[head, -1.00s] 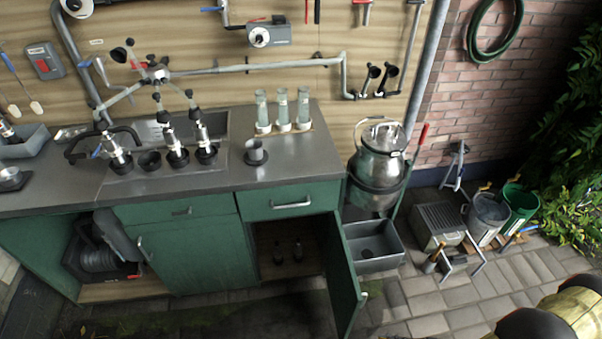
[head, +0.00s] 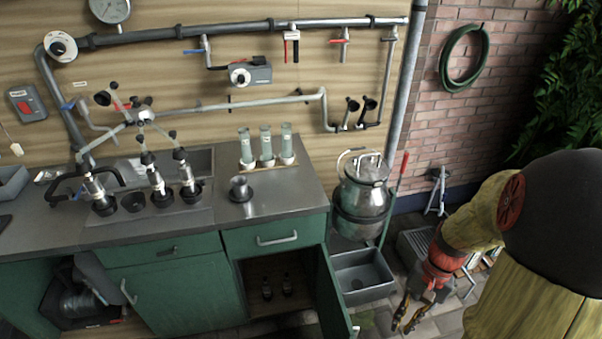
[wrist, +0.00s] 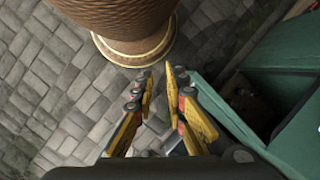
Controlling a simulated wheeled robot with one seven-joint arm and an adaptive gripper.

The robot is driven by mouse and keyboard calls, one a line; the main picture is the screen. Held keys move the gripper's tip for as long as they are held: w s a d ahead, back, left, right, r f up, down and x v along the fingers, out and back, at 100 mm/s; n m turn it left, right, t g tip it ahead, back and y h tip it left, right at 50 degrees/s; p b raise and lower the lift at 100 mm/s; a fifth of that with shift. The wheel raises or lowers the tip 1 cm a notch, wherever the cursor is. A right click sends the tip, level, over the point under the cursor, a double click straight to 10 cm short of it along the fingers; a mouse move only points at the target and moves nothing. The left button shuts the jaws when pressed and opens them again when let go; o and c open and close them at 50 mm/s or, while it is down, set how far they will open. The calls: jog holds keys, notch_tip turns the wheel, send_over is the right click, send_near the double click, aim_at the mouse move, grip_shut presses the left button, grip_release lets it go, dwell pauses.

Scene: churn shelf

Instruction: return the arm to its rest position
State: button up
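My gripper (head: 408,318) hangs at the lower right of the head view, in front of the grey trough and the open green cabinet door. In the wrist view my gripper (wrist: 159,85) has its two yellow fingers apart, with a gap between the tips and nothing in it. It points down over the paving. My arm comes in from the right edge of the head view, bent at the elbow. The base of a brown ribbed round object (wrist: 130,40) shows beyond the fingertips in the wrist view.
An open green cabinet door (head: 333,295) juts out from the counter (head: 270,200). A grey trough (head: 362,275) stands below the metal churn (head: 362,200). The wrist view shows a green panel (wrist: 232,115) close on the right. Paving (wrist: 50,90) lies open on the left.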

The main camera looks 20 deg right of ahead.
jog(key=w+a+r+n+t+h+p, duration=0.1)
jog(key=a+r+n+t, duration=0.2)
jog(key=a+r, duration=0.6)
jog(key=w+a+r+n+t+h, duration=0.2)
jog(key=a+r+n+t, duration=0.2)
jog(key=r, duration=1.1)
jog(key=a+n, duration=0.3)
jog(key=a, duration=0.2)
jog(key=shift+r+h+p, duration=0.25)
jog(key=shift+h+p, duration=0.05)
jog(key=shift+p, duration=0.05)
